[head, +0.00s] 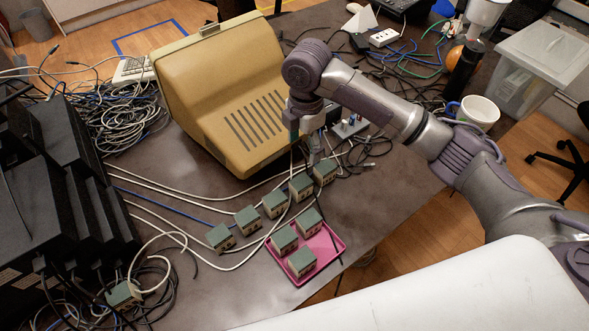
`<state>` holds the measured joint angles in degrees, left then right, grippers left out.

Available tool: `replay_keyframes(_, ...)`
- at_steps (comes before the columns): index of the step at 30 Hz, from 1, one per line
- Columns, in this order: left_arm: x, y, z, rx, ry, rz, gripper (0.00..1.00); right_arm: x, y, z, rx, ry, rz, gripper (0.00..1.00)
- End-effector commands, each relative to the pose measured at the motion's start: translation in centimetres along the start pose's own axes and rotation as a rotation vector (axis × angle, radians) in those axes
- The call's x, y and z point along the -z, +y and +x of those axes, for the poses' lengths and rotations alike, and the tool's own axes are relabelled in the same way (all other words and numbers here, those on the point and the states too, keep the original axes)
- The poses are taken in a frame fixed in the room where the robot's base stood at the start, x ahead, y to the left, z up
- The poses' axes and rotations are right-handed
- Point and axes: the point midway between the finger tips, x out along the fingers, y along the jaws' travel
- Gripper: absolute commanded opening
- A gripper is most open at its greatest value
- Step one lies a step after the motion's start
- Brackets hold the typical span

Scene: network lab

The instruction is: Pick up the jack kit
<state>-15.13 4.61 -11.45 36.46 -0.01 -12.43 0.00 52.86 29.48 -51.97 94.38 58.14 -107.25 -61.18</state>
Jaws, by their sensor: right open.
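Several small pale boxes with green tops, which look like the jack kits, stand in a slanting row on the grey table. The far-right one is the box (326,172), and beside it is another box (301,187). The row runs down to a near-left box (220,237). Three more, including a box (301,262), sit in a pink tray (331,248). My right gripper (311,158) is open, pointing down just over the far end of the row. Its fingers partly overlap the boxes there, and I cannot tell if they touch. My left gripper is not in view.
A beige monitor casing (222,90) stands right behind the row. White cables cross the table around the boxes. Black equipment (85,190) and a tangle of cables (118,115) fill the left. A white mug (479,112) and a clear bin (540,62) are at the right.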

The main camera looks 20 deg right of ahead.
Motion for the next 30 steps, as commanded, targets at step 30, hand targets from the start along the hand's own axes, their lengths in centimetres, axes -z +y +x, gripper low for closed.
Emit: replay_keyframes(30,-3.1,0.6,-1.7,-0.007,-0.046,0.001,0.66,0.8,0.1,13.3,0.001,-0.001,0.0,0.71)
